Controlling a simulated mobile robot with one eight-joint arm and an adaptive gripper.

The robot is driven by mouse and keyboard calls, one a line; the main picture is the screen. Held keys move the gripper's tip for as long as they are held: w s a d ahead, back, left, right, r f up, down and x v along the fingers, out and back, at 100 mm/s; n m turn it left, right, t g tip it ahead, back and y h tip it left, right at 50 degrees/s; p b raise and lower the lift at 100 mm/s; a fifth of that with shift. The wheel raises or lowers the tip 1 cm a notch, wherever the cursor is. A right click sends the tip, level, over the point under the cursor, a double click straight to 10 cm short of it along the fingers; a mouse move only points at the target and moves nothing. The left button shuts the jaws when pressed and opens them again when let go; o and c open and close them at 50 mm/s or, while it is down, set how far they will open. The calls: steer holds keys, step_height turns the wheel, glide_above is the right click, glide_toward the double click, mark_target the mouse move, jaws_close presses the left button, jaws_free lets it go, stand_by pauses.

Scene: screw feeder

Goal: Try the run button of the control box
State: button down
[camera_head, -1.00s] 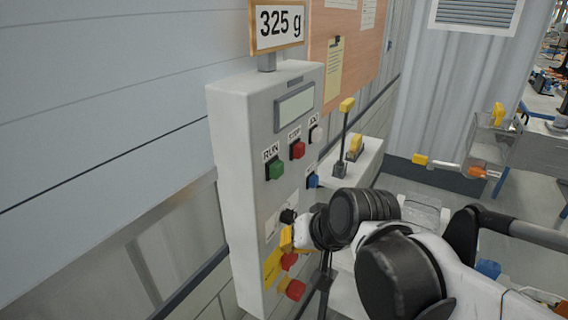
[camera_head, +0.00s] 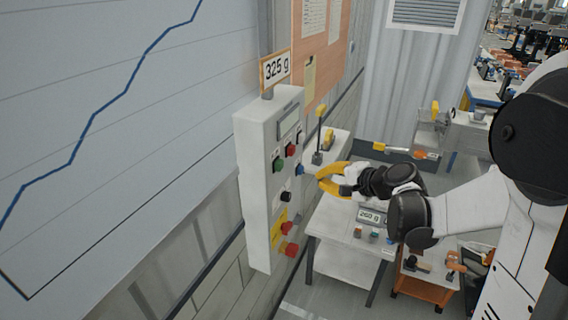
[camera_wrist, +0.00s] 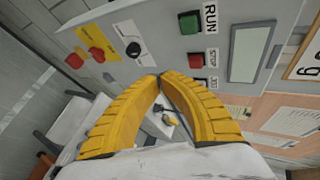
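The grey control box (camera_head: 256,190) is mounted on the wall, left of my gripper in the head view. Its green RUN button (camera_head: 278,165) is on the upper part of the panel, left of the red STOP button (camera_head: 291,150). In the wrist view, the RUN button (camera_wrist: 189,22) is at the top with its label beside it, and the STOP button (camera_wrist: 195,60) is below it. My gripper (camera_head: 319,178) has yellow fingers, held right of the panel and apart from the RUN button. Its fingertips (camera_wrist: 159,76) meet in the wrist view, with nothing seen between them.
A black knob (camera_head: 286,197), a blue button (camera_head: 300,169) and red knobs (camera_head: 291,249) are also on the panel. A white table (camera_head: 335,222) with a 260 g display (camera_head: 371,216) stands below my gripper. A lever unit (camera_head: 318,157) is just beyond the box.

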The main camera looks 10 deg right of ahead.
mark_target(279, 165)
steer(key=shift+w, duration=0.15)
steer(key=w+a, duration=0.5)
steer(key=a, duration=0.2)
stand_by(0.4)
steer(key=shift+w+a, duration=0.1)
steer(key=shift+a, duration=0.15)
stand_by(1.2)
steer(key=shift+w+a, duration=0.15)
steer(key=shift+a, duration=0.05)
steer(key=shift+w+a, duration=0.35)
steer(key=shift+a, duration=0.1)
stand_by(0.8)
stand_by(0.5)
steer(key=shift+s+d+b, duration=0.3)
steer(key=shift+s+d, duration=0.3)
steer(key=shift+d, duration=0.2)
